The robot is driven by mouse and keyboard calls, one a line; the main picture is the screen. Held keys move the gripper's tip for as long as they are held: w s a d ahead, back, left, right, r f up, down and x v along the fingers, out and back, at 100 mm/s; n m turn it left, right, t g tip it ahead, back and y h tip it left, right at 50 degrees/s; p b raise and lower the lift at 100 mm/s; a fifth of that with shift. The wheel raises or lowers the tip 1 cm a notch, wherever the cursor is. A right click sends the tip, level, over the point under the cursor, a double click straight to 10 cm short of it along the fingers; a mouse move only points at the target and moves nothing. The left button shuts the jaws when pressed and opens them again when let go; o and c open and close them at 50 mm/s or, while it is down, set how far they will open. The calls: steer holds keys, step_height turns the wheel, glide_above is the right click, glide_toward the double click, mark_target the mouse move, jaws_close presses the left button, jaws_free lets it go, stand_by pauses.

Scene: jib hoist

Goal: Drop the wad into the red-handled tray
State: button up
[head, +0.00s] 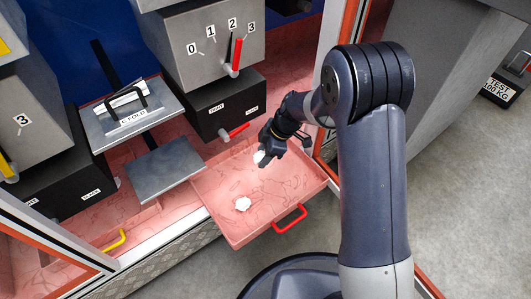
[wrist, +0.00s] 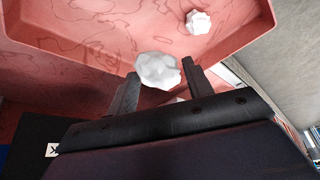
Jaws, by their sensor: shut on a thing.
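The red-handled tray (head: 215,203) is a shallow pink tray pulled out from the cabinet, with a red handle (head: 290,219) at its front. My gripper (head: 264,157) is over the back part of the tray. It is shut on a white crumpled wad (wrist: 158,70), which also shows as a small white spot in the head view (head: 259,157). A second white wad (head: 243,203) lies on the tray floor, and it also shows in the wrist view (wrist: 198,22). The gap between the held wad and the tray floor cannot be judged exactly.
A grey box with numbers and a red lever (head: 236,55) stands behind the tray. A plate labelled C-FOLD (head: 127,118) and a bare grey plate (head: 162,168) are at left. A yellow handle (head: 108,243) is lower left. Open floor lies right.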

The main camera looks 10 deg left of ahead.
step_height(320, 180, down, 5)
steer(key=shift+f+b, duration=0.1)
steer(key=shift+b, duration=0.65)
steer(key=o, duration=1)
steer(key=shift+d, duration=0.1)
steer(key=p+v, duration=0.3)
steer(key=v, duration=0.7)
steer(key=shift+d+r+p, duration=0.1)
steer(key=shift+r+p, duration=0.2)
steer(key=shift+r, duration=0.1)
steer(key=shift+f, duration=0.1)
